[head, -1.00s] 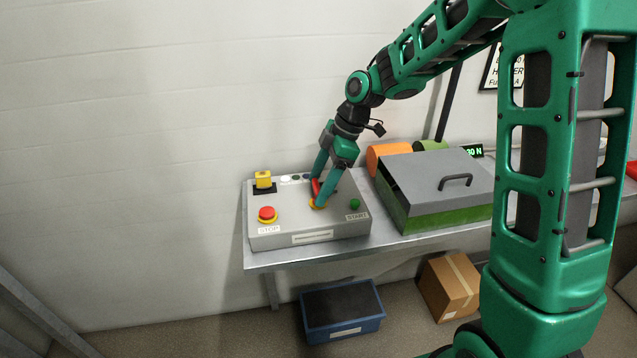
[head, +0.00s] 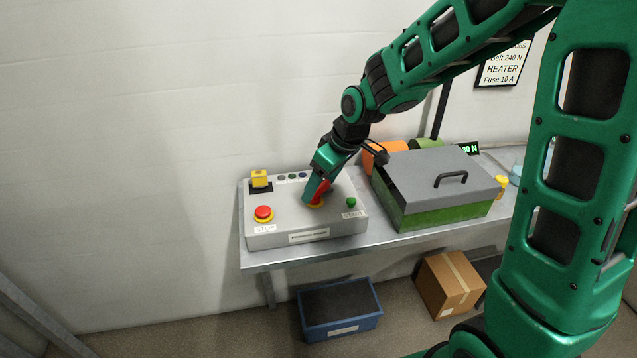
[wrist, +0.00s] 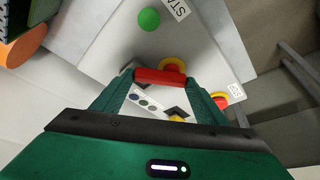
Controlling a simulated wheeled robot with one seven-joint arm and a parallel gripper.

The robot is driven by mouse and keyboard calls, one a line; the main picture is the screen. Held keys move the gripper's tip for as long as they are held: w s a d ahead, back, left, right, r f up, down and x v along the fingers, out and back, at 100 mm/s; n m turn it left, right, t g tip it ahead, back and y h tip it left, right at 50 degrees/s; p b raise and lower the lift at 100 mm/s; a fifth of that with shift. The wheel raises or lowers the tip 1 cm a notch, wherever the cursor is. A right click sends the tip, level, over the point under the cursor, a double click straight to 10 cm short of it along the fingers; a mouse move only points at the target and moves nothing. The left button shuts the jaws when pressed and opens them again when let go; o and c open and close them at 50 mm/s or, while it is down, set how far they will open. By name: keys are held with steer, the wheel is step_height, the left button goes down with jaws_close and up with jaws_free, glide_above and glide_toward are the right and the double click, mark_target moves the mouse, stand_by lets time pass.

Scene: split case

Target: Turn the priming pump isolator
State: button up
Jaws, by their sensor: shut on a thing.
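The isolator is a red bar handle (head: 321,191) on a yellow round base (head: 315,204), on top of the grey control box (head: 290,237). My gripper (head: 314,194) reaches down to it from above and is shut on the red handle. In the wrist view the red handle (wrist: 160,76) spans between my two fingertips (wrist: 157,80), with the yellow base (wrist: 173,66) beside it. The fingers hide part of the handle in the head view. The handle leans up to the right there.
A red STOP button (head: 263,213), a yellow block (head: 260,178) and a green START button (head: 351,202) surround the isolator on the box. A grey-lidded green case (head: 437,177) stands close on the right. A blue bin (head: 341,328) and a carton (head: 450,283) sit below.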

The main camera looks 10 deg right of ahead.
steer(key=m, duration=0.1)
steer(key=m+t+h, duration=0.1)
steer(key=m, duration=0.1)
steer(key=shift+s+r+m, duration=0.15)
steer(key=shift+s+m, duration=0.05)
steer(key=shift+m, duration=0.1)
steer(key=shift+s+m+h, duration=0.15)
steer(key=shift+m+h, duration=0.3)
steer(key=shift+m, duration=0.55)
steer(key=shift+s+m+h, duration=0.15)
steer(key=shift+m+h, duration=0.3)
steer(key=shift+m, duration=0.55)
steer(key=o, duration=1.1)
steer(key=shift+c, duration=0.2)
steer(key=shift+s, duration=0.1)
steer(key=v, duration=1)
steer(key=shift+a+r, duration=0.15)
steer(key=shift+r, duration=0.05)
steer(key=shift+s, duration=0.15)
